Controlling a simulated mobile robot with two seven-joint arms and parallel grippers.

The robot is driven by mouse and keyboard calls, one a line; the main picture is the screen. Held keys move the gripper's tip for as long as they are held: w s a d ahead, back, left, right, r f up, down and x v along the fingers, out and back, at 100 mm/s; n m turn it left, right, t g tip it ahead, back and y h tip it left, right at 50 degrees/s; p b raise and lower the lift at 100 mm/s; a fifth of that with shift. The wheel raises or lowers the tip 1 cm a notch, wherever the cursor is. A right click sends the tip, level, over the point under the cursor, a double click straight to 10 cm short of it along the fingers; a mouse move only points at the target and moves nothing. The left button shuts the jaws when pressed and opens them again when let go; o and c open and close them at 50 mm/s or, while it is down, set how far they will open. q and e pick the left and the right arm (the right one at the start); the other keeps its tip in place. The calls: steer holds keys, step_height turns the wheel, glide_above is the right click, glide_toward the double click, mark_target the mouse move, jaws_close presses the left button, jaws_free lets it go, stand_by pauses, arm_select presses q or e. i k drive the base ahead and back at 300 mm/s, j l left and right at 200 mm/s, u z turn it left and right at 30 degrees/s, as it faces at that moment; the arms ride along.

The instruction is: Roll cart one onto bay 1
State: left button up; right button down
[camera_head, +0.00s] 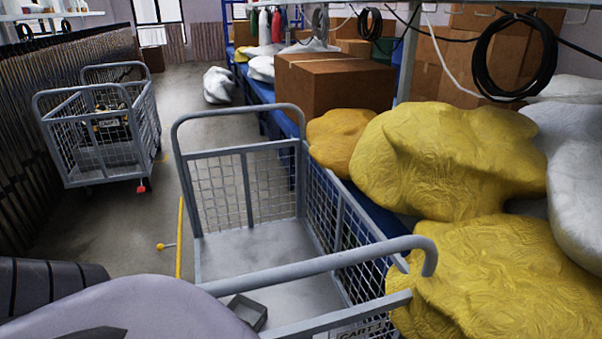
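The near wire-mesh cart (249,165) has a plate at the bottom edge that appears to read "CART 1". It stands right in front of me, with its push bar (330,264) crossing the lower middle of the view. Its grey floor is bare except for a small dark square frame (247,312), which I cannot identify. I see no bay 1 label. Neither of my grippers shows; a smooth grey shape of mine seems to fill the bottom left.
Yellow sacks (450,155) and a cardboard box (332,85) crowd the right side. A white sack (218,86) lies on the floor.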

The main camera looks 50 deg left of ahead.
mark_target(267, 257)
steer(key=u, duration=1.55)
